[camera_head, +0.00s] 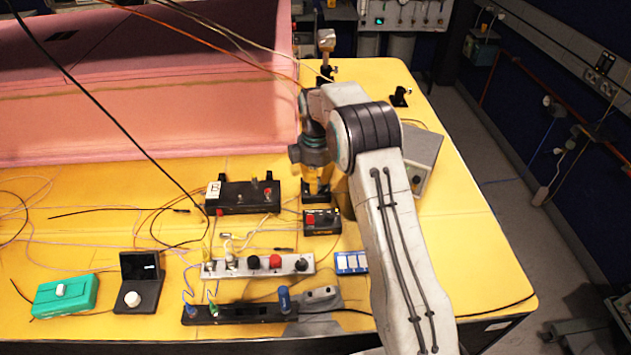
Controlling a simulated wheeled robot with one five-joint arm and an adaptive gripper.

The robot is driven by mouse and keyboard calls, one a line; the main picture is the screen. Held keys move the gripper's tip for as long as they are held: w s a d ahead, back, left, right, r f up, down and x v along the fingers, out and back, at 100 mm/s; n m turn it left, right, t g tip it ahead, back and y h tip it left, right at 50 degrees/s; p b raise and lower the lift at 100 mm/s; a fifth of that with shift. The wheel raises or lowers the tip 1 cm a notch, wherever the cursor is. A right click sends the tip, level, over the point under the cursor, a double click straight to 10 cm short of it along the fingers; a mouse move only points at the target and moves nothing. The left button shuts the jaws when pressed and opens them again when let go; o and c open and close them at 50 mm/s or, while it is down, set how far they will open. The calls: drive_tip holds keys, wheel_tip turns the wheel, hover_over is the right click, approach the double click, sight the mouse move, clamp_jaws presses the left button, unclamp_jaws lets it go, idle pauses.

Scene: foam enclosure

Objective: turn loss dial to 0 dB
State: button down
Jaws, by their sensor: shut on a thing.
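My arm reaches in from the bottom right, with its wrist above the middle of the yellow table. My gripper (318,184) points down at a small dark object (318,196) and is shut on it; the wrist and fingers hide much of this object. I see no readable dB scale, so I cannot tell which dial is the loss dial. Dials in view include a white knob (61,289) on a green box, a white knob (132,299) on a black device with a small screen, and a knob (416,180) on a grey box partly behind my arm.
A black box marked B (240,197), a small black box with a red button (321,222), a white strip with several knobs (258,264) and a black bar (238,314) crowd the front. Loose cables cross the yellow table (475,240). Pink foam (150,100) stands behind.

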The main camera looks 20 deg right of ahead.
drive_tip(key=shift+s+f+n, duration=0.2)
drive_tip(key=shift+n, duration=0.2)
drive_tip(key=c, duration=1)
unclamp_jaws()
drive_tip(key=shift+w+r, duration=0.1)
drive_tip(key=shift+r, duration=0.05)
drive_tip(key=shift+r, duration=0.15)
wheel_tip(320, 180, up, 12)
drive_tip(key=shift+f, duration=0.15)
